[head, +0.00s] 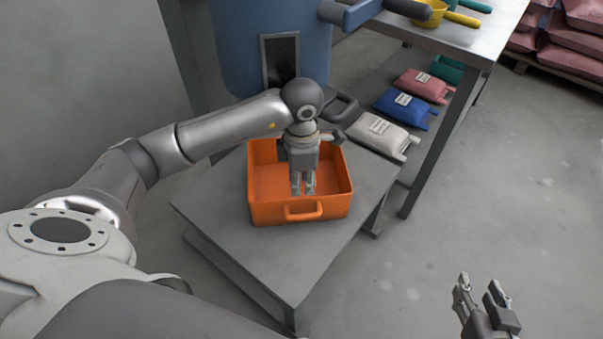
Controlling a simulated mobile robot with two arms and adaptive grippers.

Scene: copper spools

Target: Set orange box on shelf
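An orange box (272,213) with an open top and a front handle sits on a low grey table (280,260). My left gripper (302,190) points down over the inside of the box. Its fingers look close together, and I cannot see anything between them; whether they touch the box is unclear. My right gripper (482,288) is at the bottom right, over the floor, away from the box. Its fingers are apart and empty. A lower shelf (408,150) under the workbench at the upper right holds several bags.
A blue machine (245,55) stands right behind the low table. A workbench (475,45) carries a yellow pan (432,14). White (382,132), blue (403,107) and red (420,85) bags lie beneath it.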

